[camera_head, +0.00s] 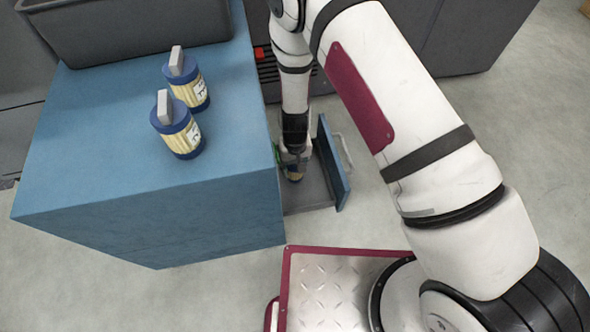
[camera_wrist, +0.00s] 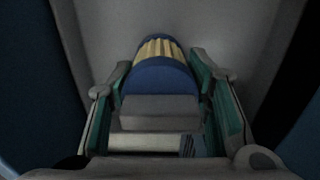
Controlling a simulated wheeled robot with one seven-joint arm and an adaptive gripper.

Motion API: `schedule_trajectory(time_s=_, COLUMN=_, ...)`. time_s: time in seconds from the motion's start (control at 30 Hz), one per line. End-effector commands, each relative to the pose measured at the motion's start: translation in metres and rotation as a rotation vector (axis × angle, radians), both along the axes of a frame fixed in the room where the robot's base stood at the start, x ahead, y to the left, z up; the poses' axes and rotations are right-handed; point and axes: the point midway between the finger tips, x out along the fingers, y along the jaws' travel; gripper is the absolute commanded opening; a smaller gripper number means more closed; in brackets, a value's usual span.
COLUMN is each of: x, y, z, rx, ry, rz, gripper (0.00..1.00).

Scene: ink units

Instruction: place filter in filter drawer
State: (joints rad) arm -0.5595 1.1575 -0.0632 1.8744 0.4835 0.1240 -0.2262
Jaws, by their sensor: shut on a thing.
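A filter with blue ends, a pleated yellow middle and a grey tab is in my gripper. In the wrist view the filter (camera_wrist: 160,75) sits between the two green-padded fingers of my gripper (camera_wrist: 160,95). In the head view my gripper (camera_head: 293,158) is down inside the open drawer, shut on the filter (camera_head: 295,175), which is mostly hidden by the gripper. The drawer (camera_head: 309,190) is pulled out beside the blue cabinet, with a blue front panel and a light handle. I cannot tell whether the filter touches the drawer floor.
Two more such filters, a rear one (camera_head: 187,80) and a front one (camera_head: 177,127), stand on the blue cabinet (camera_head: 100,150). A dark grey bin (camera_head: 140,25) stands at its back. Grey machines line the back; the grey floor at right is clear.

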Motion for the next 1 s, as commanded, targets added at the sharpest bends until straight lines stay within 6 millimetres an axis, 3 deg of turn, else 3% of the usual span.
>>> schedule_trajectory(time_s=0.07, x=0.0, y=0.0, z=-0.012, rx=0.0, ry=0.0, rz=0.0, gripper=0.15)
schedule_trajectory(time_s=0.43, x=0.0, y=0.0, z=-0.013, rx=0.0, ry=0.0, rz=0.0, gripper=0.15)
schedule_trajectory(time_s=0.47, x=0.0, y=0.0, z=-0.014, rx=0.0, ry=0.0, rz=0.0, gripper=0.47)
schedule_trajectory(time_s=0.53, x=0.0, y=0.0, z=-0.013, rx=0.0, ry=0.0, rz=0.0, gripper=0.63)
schedule_trajectory(time_s=0.57, x=0.0, y=0.0, z=-0.014, rx=0.0, ry=0.0, rz=0.0, gripper=0.65)
schedule_trajectory(time_s=0.87, x=0.0, y=0.0, z=-0.013, rx=0.0, ry=0.0, rz=0.0, gripper=0.65)
schedule_trajectory(time_s=1.0, x=0.0, y=0.0, z=-0.002, rx=0.0, ry=0.0, rz=0.0, gripper=0.65)
